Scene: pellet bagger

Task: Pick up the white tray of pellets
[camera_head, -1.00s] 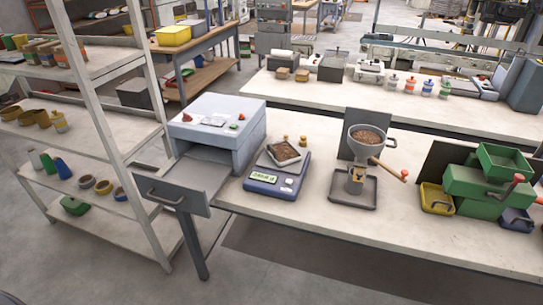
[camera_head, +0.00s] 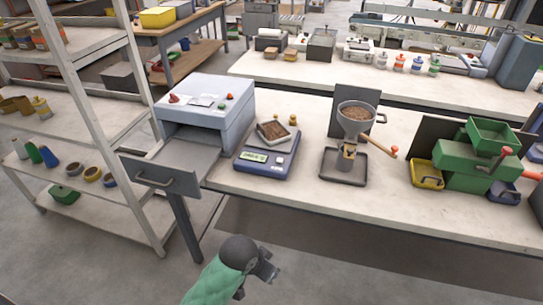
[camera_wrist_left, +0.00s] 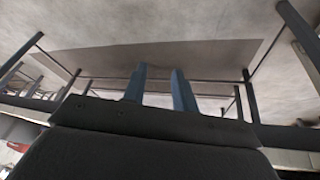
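The white tray (camera_head: 291,129) of brown pellets sits slightly askew on the blue scale (camera_head: 264,163) on the near bench. The scale has a lit green display. My left gripper (camera_head: 268,264) is low in front of the bench, well apart from the tray. In the left wrist view its two blue fingers (camera_wrist_left: 160,88) stand apart with nothing between them, so it is open. The tray does not show in that view. My right gripper is not in view.
A grey box machine with an open drawer (camera_head: 152,176) is left of the scale, the drawer jutting past the bench edge. A pellet hopper (camera_head: 356,118) stands to the right. The floor ahead is clear.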

